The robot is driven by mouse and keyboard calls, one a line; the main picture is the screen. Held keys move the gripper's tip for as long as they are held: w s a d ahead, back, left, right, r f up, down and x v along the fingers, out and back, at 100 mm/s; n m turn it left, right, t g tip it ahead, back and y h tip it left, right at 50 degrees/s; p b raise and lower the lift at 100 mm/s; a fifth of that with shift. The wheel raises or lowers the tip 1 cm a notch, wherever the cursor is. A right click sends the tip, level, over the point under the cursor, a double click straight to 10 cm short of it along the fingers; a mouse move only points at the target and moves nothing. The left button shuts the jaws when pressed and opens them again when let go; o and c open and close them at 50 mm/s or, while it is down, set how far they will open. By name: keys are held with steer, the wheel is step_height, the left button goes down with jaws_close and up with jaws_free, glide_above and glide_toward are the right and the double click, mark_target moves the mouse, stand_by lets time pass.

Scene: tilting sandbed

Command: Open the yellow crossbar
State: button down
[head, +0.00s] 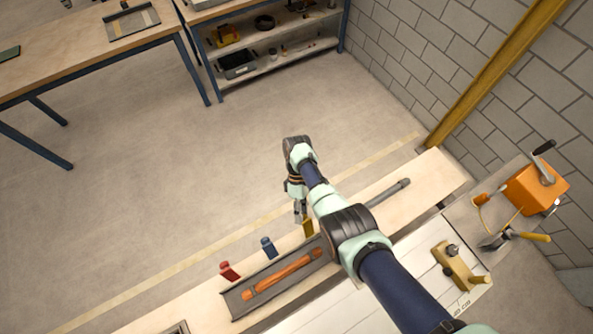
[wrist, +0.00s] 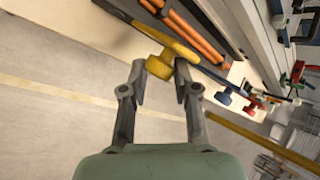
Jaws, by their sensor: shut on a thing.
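The yellow crossbar's handle (head: 308,228) stands at the front edge of the bench, at the right end of a row of coloured handles. My gripper (head: 301,214) reaches down to it from above. In the wrist view the yellow handle (wrist: 159,67) lies between my two fingertips (wrist: 160,74), and the jaws are shut on it. Its rounded knob end shows between the fingers. How the handle joins the bar behind it is partly hidden.
A blue handle (head: 269,247) and a red handle (head: 229,271) stand to the left along the same edge. Behind them a grey tray (head: 234,304) holds orange rods (head: 283,275). A grey bar (head: 388,193) lies to the right. Open floor (head: 150,200) lies beyond the bench.

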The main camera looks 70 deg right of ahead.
steer(key=shift+s+d+f, duration=0.1)
steer(key=shift+s+f, duration=0.05)
steer(key=shift+f, duration=0.1)
steer(key=c, duration=1.2)
jaws_free()
steer(key=shift+c, duration=0.2)
steer(key=o, duration=0.4)
steer(key=shift+s+d, duration=0.15)
steer(key=shift+r, duration=0.2)
steer(key=v, duration=0.7)
steer(key=shift+d+r, duration=0.1)
steer(key=shift+d, duration=0.1)
